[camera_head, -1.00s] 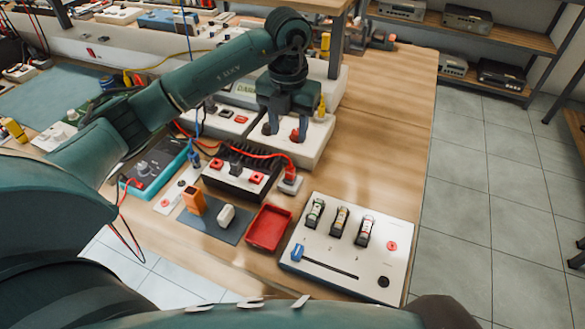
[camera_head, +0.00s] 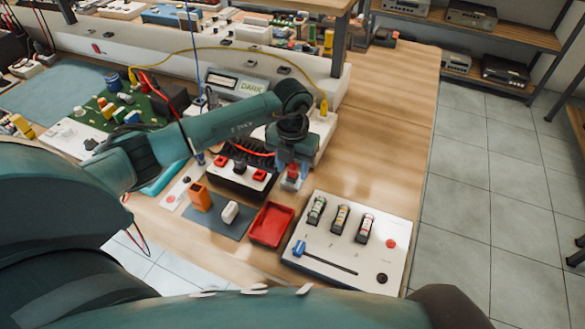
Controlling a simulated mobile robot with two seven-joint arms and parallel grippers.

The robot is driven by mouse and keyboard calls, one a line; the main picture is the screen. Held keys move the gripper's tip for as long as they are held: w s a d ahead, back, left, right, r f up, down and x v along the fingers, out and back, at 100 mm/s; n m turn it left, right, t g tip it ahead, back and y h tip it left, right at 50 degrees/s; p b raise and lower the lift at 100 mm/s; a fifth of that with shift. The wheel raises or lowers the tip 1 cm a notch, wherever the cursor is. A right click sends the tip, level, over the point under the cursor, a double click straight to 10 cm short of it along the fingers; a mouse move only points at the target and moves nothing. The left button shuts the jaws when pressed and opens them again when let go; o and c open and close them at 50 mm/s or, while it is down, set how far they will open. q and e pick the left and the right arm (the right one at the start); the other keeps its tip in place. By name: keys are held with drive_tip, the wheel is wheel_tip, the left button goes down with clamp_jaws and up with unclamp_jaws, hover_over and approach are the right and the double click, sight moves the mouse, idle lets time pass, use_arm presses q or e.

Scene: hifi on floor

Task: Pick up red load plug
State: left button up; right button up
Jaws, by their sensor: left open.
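The red load plug (camera_head: 292,171) sits on a small pale block (camera_head: 290,184) at the right end of the black finned unit, with a red cable running to it. My left gripper (camera_head: 293,168) points down right at the plug, with its fingers apart on either side of it. The gripper body hides the plug's top, and I cannot tell whether the fingers touch it. My right gripper is not in view.
An empty red tray (camera_head: 271,224) lies just in front. A white panel (camera_head: 346,240) with several small fuse-like parts and a blue slider is to its right. An orange holder (camera_head: 200,197) stands on a grey mat at left. Bare wood lies to the right.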

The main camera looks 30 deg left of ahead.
use_arm(q)
drive_tip(key=shift+c, duration=0.4)
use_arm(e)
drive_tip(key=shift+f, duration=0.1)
use_arm(q)
clamp_jaws()
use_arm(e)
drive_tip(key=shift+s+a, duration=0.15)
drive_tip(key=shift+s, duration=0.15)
use_arm(q)
drive_tip(key=shift+r, duration=0.1)
